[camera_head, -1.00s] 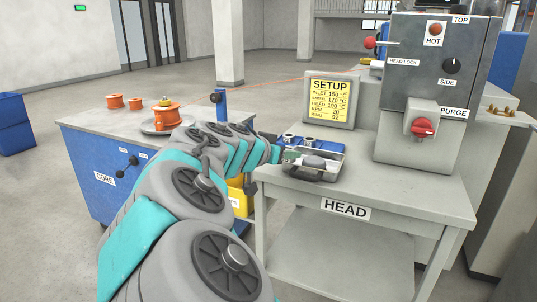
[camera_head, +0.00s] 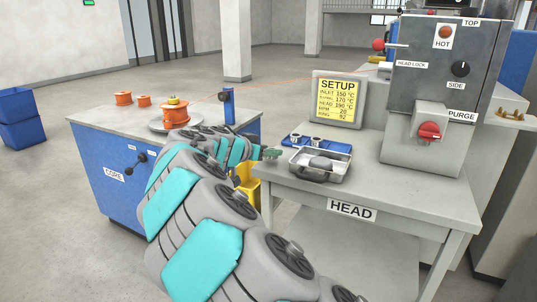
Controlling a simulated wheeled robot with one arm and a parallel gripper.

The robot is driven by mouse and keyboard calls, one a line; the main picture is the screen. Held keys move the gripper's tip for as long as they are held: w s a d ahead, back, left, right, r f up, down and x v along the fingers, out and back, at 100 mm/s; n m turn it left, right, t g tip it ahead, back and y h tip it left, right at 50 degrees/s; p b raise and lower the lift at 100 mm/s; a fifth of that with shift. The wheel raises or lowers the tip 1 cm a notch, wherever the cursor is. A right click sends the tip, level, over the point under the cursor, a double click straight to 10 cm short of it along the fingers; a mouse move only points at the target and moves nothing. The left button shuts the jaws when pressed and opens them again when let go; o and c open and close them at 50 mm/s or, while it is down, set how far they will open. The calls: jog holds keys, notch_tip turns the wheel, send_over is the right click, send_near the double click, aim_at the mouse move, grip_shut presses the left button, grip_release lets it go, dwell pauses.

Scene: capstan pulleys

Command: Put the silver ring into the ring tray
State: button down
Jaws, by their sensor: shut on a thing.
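The blue ring tray (camera_head: 338,147) lies at the back left of the HEAD table. Two small silver rings (camera_head: 316,141) (camera_head: 296,137) stand in or on it. My gripper (camera_head: 272,153) is small in the head view, just left of the trays and near the table's left edge. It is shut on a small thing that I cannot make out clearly. It appears apart from the blue tray.
The SETUP screen (camera_head: 338,98) and the grey machine (camera_head: 440,100) stand behind. An orange spool (camera_head: 176,115) is on the CORE cart (camera_head: 112,175). The table's front right is clear.

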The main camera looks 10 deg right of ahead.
jog(key=shift+d+f, duration=0.1)
jog(key=shift+f, duration=0.65)
jog(key=shift+f, duration=0.15)
jog(key=shift+c, duration=1.5)
grip_release()
